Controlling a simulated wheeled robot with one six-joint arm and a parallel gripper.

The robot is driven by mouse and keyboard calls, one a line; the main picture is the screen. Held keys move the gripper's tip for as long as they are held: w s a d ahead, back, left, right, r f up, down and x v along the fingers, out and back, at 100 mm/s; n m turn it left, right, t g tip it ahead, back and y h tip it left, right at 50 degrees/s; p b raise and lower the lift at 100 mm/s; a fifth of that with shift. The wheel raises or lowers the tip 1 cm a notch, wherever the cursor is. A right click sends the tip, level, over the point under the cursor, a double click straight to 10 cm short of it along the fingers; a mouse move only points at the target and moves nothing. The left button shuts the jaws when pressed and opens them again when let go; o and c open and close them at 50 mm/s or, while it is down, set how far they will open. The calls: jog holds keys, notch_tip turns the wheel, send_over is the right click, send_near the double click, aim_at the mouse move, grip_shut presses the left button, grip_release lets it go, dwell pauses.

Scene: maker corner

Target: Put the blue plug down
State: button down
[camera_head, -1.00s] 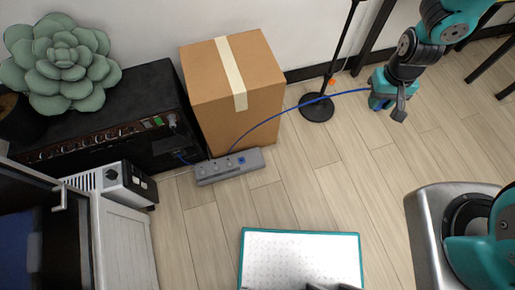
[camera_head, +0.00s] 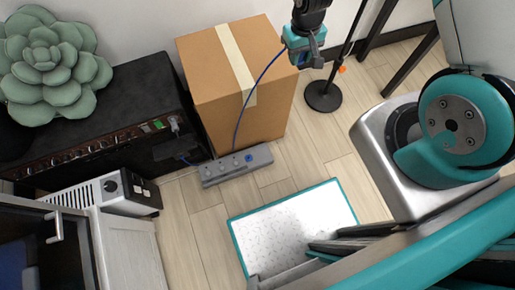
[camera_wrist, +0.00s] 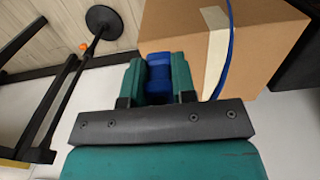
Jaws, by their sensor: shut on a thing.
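My gripper (camera_head: 308,50) is at the top of the head view, in front of the upper right part of the cardboard box. In the wrist view, its teal fingers are shut on the blue plug (camera_wrist: 158,78), which sits between them. The plug is hard to make out in the head view. A blue cable (camera_head: 249,92) runs from my gripper down across the box to the grey power strip (camera_head: 236,166) on the floor. The cable also shows beside the fingers in the wrist view (camera_wrist: 229,45).
The cardboard box (camera_head: 200,85) stands behind the power strip. A black stand base (camera_head: 323,97) is to its right. A black amplifier (camera_head: 95,100) with a succulent (camera_head: 50,60) is at left. A teal-edged white mat (camera_head: 285,225) lies in front. Wooden floor between is clear.

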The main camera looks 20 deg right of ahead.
jog(key=b, duration=3.9)
send_over(262, 154)
notch_tip(262, 154, down, 44)
jog(key=f, duration=0.1)
notch_tip(262, 154, down, 19)
jog(key=b, duration=1)
jog(key=shift+w+d+b, duration=0.1)
jog(key=shift+b, duration=0.25)
jog(key=shift+f, duration=0.1)
jog(key=shift+f, duration=0.5)
jog(key=c, duration=0.9)
grip_release()
jog(key=shift+c, duration=0.2)
